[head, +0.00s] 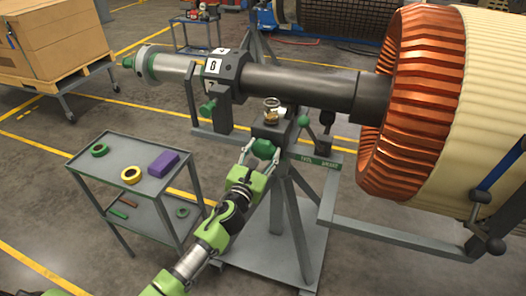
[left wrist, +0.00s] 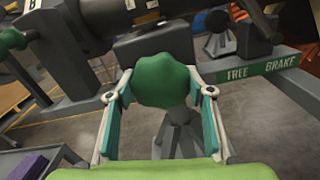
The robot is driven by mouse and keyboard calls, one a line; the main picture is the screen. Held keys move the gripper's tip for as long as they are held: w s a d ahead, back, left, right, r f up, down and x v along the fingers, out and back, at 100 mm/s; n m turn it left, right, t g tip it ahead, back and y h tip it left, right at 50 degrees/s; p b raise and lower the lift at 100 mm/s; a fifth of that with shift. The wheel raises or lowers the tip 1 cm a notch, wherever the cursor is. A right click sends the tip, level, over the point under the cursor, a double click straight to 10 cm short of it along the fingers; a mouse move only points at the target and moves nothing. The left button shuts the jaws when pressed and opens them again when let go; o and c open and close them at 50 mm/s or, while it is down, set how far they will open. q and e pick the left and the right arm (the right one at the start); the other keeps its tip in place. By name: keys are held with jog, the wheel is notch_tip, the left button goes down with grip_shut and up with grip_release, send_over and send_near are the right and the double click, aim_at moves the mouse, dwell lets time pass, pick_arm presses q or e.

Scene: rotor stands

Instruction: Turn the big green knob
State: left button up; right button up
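The big green knob (head: 264,147) sits on the front of a dark box on the rotor stand. It is lobed and fills the middle of the left wrist view (left wrist: 163,80). My left gripper (head: 262,156) reaches up to it from below. In the left wrist view its two fingers (left wrist: 160,82) lie on either side of the knob, and their tips appear to touch its edges. The knob's underside and the exact contact are partly hidden. My right gripper is not in view.
A green-tipped lever (head: 303,122) and a FREE/BRAKE plate (left wrist: 264,67) are to the right. A smaller green knob (head: 208,109) is to the left. A grey cart (head: 112,172) stands left of my arm.

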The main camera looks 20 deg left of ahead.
pick_arm(q)
jog(key=n, duration=0.3)
jog(key=shift+n, duration=0.4)
jog(key=n, duration=1)
jog(key=shift+f+b, duration=0.1)
jog(key=shift+b, duration=0.25)
jog(key=n, duration=0.4)
jog(key=shift+n, duration=0.3)
jog(key=n+p, duration=0.1)
jog(key=n, duration=0.3)
jog(key=shift+n, duration=0.3)
jog(key=n, duration=0.3)
jog(key=shift+n+p, duration=0.3)
jog(key=shift+p, duration=0.05)
jog(key=n+p, duration=0.1)
jog(key=n, duration=0.4)
jog(key=shift+n+p, duration=0.7)
jog(key=shift+n, duration=1.3)
